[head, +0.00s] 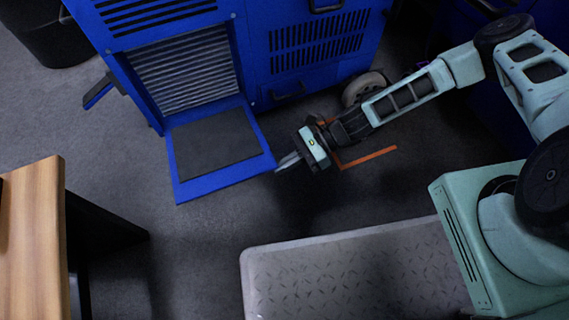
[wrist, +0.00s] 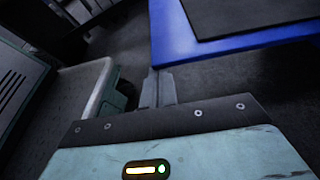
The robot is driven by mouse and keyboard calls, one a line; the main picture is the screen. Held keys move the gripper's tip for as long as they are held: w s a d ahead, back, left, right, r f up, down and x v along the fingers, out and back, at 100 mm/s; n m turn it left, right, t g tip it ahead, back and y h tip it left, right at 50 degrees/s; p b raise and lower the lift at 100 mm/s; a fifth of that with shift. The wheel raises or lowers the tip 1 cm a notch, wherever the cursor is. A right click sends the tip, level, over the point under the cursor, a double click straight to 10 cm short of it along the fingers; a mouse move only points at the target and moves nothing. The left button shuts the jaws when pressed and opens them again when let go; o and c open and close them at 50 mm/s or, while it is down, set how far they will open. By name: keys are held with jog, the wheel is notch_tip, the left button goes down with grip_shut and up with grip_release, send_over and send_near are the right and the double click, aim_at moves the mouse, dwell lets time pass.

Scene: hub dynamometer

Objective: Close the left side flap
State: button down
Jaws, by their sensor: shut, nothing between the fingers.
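The side flap (head: 218,150) is a blue panel with a dark inner pad. It hangs open, swung out from the lower part of the blue machine (head: 262,60), below a grey louvred opening (head: 188,70). My gripper (head: 288,161) is shut and empty, with its fingertips close to the flap's right outer corner. I cannot tell whether they touch it. In the wrist view the shut fingers (wrist: 158,88) point ahead, and the flap's blue edge (wrist: 185,45) lies just to their right.
A wooden-topped table (head: 30,240) stands at the left. Grey floor is clear in front of the flap.

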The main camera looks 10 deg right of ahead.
jog(key=w+a+r+m+g+p, duration=0.1)
jog(key=w+r+m+p, duration=0.1)
jog(key=w+r+p, duration=0.4)
jog(key=w+a+r+m+g+p, duration=0.2)
jog(key=w+r+p, duration=0.3)
jog(key=r, duration=0.8)
jog(key=shift+w+r+m+p, duration=0.35)
jog(key=shift+w+m, duration=0.35)
jog(key=shift+w, duration=0.25)
